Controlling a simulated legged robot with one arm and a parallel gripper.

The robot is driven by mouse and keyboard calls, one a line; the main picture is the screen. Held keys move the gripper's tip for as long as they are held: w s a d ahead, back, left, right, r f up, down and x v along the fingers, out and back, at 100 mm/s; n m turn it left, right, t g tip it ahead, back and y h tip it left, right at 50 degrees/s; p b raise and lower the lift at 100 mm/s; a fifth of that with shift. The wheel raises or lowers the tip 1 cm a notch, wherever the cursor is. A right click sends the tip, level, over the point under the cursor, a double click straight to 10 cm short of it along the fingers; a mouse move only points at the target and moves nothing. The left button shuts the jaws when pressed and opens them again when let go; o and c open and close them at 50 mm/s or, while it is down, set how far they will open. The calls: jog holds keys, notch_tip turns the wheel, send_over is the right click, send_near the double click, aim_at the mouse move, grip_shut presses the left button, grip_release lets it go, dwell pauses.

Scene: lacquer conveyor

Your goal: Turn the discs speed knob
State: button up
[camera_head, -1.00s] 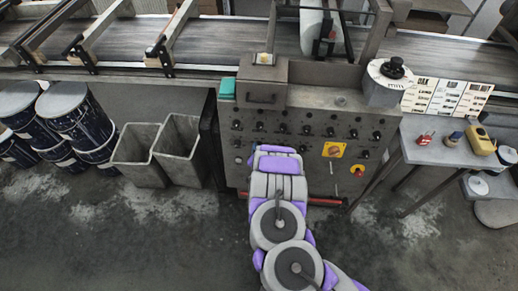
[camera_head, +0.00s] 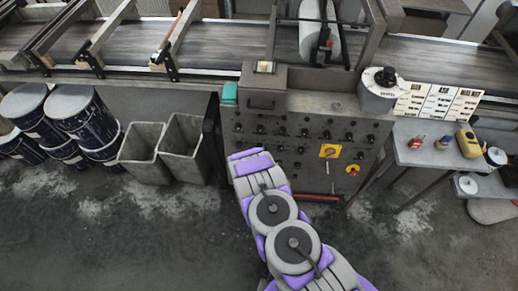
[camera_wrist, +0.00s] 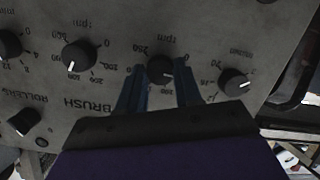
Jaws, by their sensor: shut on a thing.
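The grey control panel (camera_head: 300,113) carries rows of black knobs. In the wrist view its printing (camera_wrist: 90,105) appears upside down, with "BRUSH" and "ROLLERS" readable. My gripper (camera_wrist: 160,66) has one finger on each side of a black knob (camera_wrist: 160,72) with an rpm scale and is shut on it. The knob's name label is not visible, so I cannot tell whether it is the discs speed knob. In the head view my arm's end covers the panel's lower left, and the fingers are hidden.
Neighbouring knobs sit to the left (camera_wrist: 79,55) and right (camera_wrist: 234,82) of the held one. In the head view, grey bins (camera_head: 181,150) and dark drums (camera_head: 83,115) stand left of the panel. A small table (camera_head: 420,152) stands to its right. The conveyor (camera_head: 215,45) runs behind.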

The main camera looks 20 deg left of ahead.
jog(key=shift+s+a+f+n+t+h+b, duration=0.15)
jog(key=shift+n+h+b, duration=0.3)
jog(key=shift+n, duration=1.2)
jog(key=shift+s+a+n+t+h+b, duration=0.1)
jog(key=shift+n+t+h+b, duration=0.25)
jog(key=shift+n, duration=1.3)
jog(key=o, duration=1)
jog(key=shift+w+a, duration=0.1)
jog(key=shift+a, duration=0.1)
jog(key=shift+d, duration=0.2)
jog(key=p+v, duration=0.1)
jog(key=v, duration=0.7)
jog(key=p+v, duration=0.1)
jog(key=v, duration=0.8)
jog(key=shift+a+p, duration=0.25)
jog(key=shift+p, duration=0.05)
